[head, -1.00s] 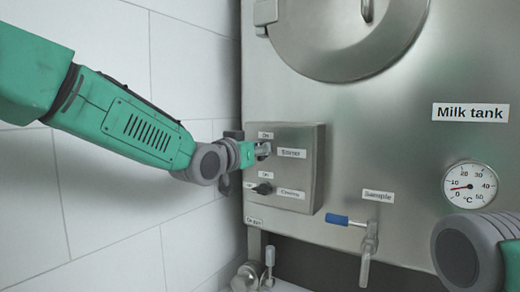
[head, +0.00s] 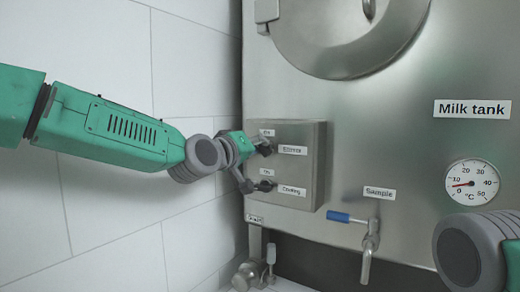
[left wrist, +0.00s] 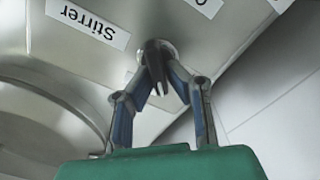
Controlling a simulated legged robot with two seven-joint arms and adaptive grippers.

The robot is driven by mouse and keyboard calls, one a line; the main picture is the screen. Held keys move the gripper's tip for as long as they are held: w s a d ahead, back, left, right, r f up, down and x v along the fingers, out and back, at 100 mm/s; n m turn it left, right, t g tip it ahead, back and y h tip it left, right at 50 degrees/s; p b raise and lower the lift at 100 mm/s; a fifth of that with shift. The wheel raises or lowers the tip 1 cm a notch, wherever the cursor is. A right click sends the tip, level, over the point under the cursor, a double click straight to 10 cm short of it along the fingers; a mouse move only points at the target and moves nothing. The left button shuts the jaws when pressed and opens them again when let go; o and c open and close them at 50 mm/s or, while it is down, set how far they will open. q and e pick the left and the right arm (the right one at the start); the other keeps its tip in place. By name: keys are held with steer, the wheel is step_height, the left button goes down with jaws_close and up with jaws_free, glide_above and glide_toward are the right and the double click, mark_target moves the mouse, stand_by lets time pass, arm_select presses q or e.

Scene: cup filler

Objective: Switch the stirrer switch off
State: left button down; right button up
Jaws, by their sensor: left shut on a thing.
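The stirrer switch is a small dark lever on the upper part of the control box (head: 312,165), beside the "Stirrer" label (head: 293,150). In the left wrist view the dark switch lever (left wrist: 154,82) sits between the fingers, in front of its round base on the metal. My left gripper (head: 262,149) is at the switch, and its fingers (left wrist: 163,72) are shut on the lever. In the head view the gripper hides part of the switch, so its exact position is hard to tell. My right gripper is out of view.
Just below is the cooling switch (head: 265,186), close to the left gripper. A blue-handled sample tap (head: 368,234) and a thermometer dial (head: 471,185) are on the milk tank (head: 380,120). A white tiled wall (head: 195,60) stands on the left.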

arm_select(q)
steer(key=n, duration=0.2)
steer(key=n+b, duration=0.2)
steer(key=n, duration=0.1)
steer(key=shift+w+a+f+n, duration=0.2)
steer(key=shift+f+n, duration=0.1)
steer(key=shift+f, duration=0.1)
steer(key=shift+f+n+b, duration=0.15)
steer(key=shift+n+b, duration=0.55)
steer(key=shift+n, duration=1.2)
steer(key=shift+s+f, duration=0.1)
steer(key=c, duration=1.6)
jaws_free()
steer(key=shift+a, duration=0.1)
